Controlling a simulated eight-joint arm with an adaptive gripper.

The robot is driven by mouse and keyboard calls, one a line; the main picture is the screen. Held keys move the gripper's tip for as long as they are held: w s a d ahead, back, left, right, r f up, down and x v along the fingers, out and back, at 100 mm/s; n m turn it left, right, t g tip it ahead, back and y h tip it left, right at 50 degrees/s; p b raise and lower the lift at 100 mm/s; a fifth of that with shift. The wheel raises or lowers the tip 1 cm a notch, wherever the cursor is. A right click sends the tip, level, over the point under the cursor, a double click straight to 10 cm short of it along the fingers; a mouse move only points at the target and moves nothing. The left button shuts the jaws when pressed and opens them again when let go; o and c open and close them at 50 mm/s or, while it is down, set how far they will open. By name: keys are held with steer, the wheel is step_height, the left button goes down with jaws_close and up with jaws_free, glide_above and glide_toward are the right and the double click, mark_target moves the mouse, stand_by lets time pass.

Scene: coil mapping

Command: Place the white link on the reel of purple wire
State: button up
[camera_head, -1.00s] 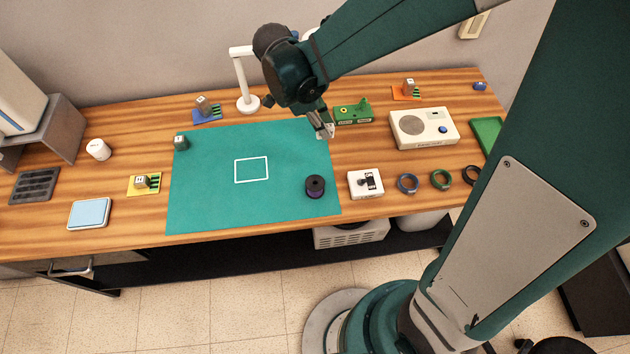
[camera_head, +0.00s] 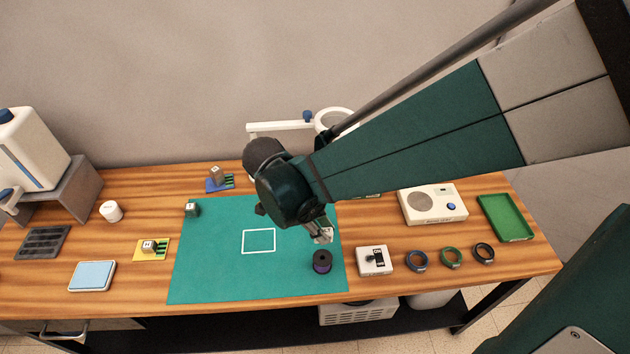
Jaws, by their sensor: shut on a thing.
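The reel of purple wire (camera_head: 322,265) stands upright near the right front corner of the green mat, with black flanges and purple wire around its middle. My gripper (camera_head: 323,237) points down just behind the reel in the picture. It is shut on a small pale thing at its fingertips, which looks like the white link, too small and partly hidden to make out its shape. Between the gripper and the reel a small gap shows; I cannot tell the exact height.
The green mat (camera_head: 215,270) has a white square outline and is mostly clear. A white lamp (camera_head: 280,127) rises behind my arm.

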steer(key=shift+f+b, duration=0.3)
steer(key=shift+f, duration=2.65)
steer(key=shift+f, duration=2.1)
steer(key=shift+f+b, duration=0.15)
steer(key=shift+b, duration=0.2)
steer(key=o, duration=0.9)
steer(key=shift+r, duration=0.2)
steer(key=p+v, duration=0.1)
steer(key=v, duration=1.1)
